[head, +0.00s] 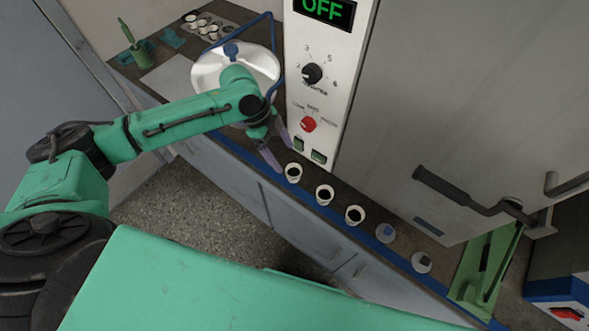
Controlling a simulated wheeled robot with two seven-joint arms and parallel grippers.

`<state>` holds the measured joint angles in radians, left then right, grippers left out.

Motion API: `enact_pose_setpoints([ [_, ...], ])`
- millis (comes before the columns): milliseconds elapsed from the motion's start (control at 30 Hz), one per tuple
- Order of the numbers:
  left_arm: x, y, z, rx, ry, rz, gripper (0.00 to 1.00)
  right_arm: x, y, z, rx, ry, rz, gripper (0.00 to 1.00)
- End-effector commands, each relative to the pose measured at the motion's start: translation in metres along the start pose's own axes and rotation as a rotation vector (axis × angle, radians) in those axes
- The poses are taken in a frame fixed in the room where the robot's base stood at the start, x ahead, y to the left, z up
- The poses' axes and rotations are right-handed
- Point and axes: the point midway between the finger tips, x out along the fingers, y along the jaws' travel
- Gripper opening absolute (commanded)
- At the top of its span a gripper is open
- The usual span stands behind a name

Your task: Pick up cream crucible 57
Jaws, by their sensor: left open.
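Cream crucibles stand in a row along the front edge of the counter. The nearest to my gripper is a cream crucible with a dark inside (293,173). Right of it stand a second (325,195) and a third (355,216); all three look upright. No number can be read, so I cannot tell which is 57. My left gripper (286,159) is open and empty, with its fingers pointing down toward the first crucible, just up and left of it. It does not hold it. My right gripper is not in view.
Two pale round items (386,233) and (421,262) continue the row. A grey furnace with a control panel (318,90) reading OFF stands behind. A white round basin (208,75), a tray of small cups (207,27) and a green holder (141,55) are at the back left.

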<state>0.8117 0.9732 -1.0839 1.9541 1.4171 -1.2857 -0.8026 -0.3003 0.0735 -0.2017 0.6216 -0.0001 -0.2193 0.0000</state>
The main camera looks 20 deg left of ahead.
Motion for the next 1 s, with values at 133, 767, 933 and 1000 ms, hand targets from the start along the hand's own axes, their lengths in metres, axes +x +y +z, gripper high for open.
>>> enact_pose_setpoints([
  [133,0.031,0.000,-0.001,-0.002,0.001,0.000,0.88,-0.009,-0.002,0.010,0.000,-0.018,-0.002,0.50],
  [767,0.094,0.001,0.003,-0.001,0.000,-0.003,0.76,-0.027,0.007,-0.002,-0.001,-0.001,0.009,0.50],
  [933,0.094,0.001,0.003,-0.001,0.000,-0.003,0.11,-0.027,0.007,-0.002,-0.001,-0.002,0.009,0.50],
  [1000,0.094,0.001,0.003,-0.001,0.000,-0.003,0.00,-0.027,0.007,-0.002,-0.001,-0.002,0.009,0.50],
])
